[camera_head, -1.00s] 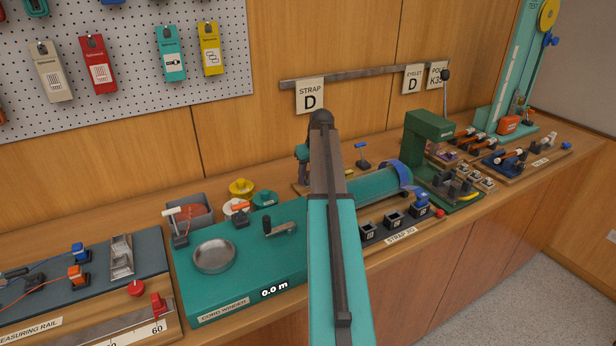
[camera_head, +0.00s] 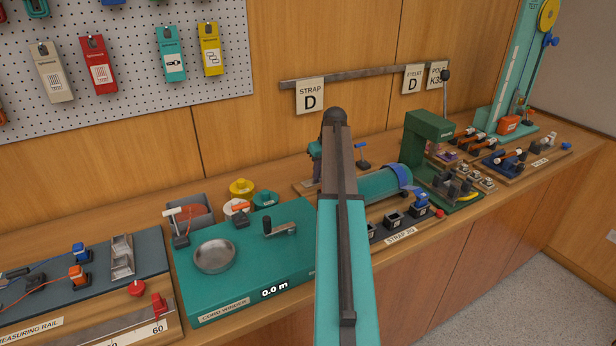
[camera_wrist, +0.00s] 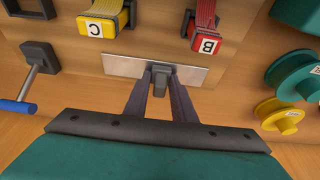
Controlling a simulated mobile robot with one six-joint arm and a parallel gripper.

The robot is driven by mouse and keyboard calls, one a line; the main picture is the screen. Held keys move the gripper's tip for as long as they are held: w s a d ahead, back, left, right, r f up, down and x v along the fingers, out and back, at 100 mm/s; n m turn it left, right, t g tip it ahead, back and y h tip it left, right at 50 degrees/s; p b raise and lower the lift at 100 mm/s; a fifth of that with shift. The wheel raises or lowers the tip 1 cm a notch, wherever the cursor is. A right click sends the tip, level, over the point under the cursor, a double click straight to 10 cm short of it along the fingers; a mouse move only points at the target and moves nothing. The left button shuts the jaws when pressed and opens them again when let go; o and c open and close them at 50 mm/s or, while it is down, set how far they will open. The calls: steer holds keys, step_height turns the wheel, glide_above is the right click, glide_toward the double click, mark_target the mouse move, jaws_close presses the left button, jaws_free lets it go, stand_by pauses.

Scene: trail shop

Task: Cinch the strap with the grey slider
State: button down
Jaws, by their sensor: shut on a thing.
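In the wrist view my gripper (camera_wrist: 163,90) is shut on a small dark grey block, which looks like the grey slider (camera_wrist: 163,76). The slider is over or against a flat metal plate (camera_wrist: 120,66); whether it touches the plate, I cannot tell. Beyond the plate are a yellow piece marked C (camera_wrist: 95,28) on a yellow strap and a red piece marked B (camera_wrist: 208,42) on a red strap. No strap is clearly visible through the slider.
In the wrist view a blue-handled lever (camera_wrist: 20,106) stands left, and green (camera_wrist: 290,72) and yellow (camera_wrist: 280,115) spools stand right. In the head view the teal cord winder (camera_head: 215,290) is left of my arm, and a teal cylinder (camera_head: 380,186) and green press (camera_head: 428,140) are right.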

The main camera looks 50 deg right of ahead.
steer(key=shift+s+f, duration=0.15)
steer(key=shift+f, duration=0.1)
